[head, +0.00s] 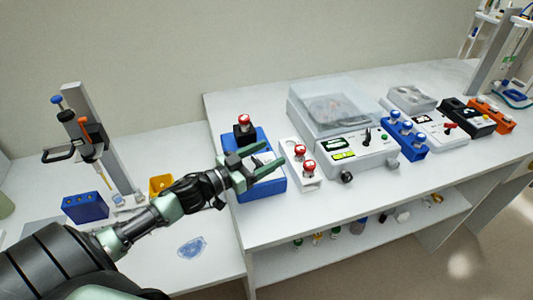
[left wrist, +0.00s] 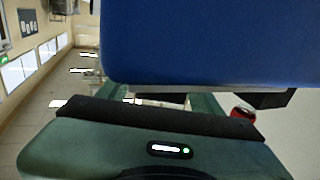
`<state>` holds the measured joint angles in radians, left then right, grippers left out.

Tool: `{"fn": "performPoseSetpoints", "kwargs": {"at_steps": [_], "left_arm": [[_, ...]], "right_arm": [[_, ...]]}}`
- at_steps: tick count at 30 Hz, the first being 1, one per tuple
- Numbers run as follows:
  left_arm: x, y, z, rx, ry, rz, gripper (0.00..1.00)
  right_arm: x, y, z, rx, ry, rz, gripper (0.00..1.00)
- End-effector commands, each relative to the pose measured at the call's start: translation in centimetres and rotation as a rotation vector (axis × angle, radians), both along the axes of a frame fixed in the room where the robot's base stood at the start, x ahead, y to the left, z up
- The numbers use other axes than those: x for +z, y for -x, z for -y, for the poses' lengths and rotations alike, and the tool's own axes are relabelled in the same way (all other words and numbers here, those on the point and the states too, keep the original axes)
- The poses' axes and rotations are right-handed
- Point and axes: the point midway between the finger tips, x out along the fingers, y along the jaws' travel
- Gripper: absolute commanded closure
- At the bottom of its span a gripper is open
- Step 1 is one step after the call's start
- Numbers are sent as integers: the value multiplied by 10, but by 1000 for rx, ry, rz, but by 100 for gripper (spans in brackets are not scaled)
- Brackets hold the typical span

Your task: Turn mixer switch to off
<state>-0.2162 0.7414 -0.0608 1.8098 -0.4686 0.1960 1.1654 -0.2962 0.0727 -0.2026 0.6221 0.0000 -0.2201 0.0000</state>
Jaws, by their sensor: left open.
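A blue device with a black top (head: 273,186), which looks like the mixer, stands at the left end of the raised white bench. A red-capped item (head: 244,119) stands at its black top. I cannot make out its switch; my left gripper hides part of the device. My left gripper (head: 272,156) is open, its green fingers pointing right across the device, with nothing seen between them. In the left wrist view a large blue body (left wrist: 210,45) fills the top, very close to the gripper; contact cannot be told. My right gripper is not in view.
A white rack (head: 313,181) with red-capped items stands right of the blue device. Beyond it are a clear-lidded machine (head: 358,166), a blue rack (head: 410,149) and a white device with a red lever (head: 433,127). The bench front (head: 330,206) is clear.

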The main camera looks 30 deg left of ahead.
Motion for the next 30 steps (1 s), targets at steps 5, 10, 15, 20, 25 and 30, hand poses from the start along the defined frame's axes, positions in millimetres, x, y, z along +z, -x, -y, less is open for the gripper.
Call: {"fn": "performPoseSetpoints", "kwargs": {"at_steps": [5, 10, 15, 20, 25, 30], "left_arm": [[0, -1, 0, 1, 0, 0, 35], [0, -1, 0, 0, 0, 0, 57], [0, -1, 0, 0, 0, 0, 97], [0, -1, 0, 10, 1, 0, 97], [2, -1, -1, 63, 6, -1, 97], [2, -2, -4, 171, 9, -2, 97]], "right_arm": [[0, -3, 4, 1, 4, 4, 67], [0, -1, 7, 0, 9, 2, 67], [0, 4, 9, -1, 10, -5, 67], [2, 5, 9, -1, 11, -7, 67], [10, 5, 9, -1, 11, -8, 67], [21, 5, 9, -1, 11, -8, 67]]}}
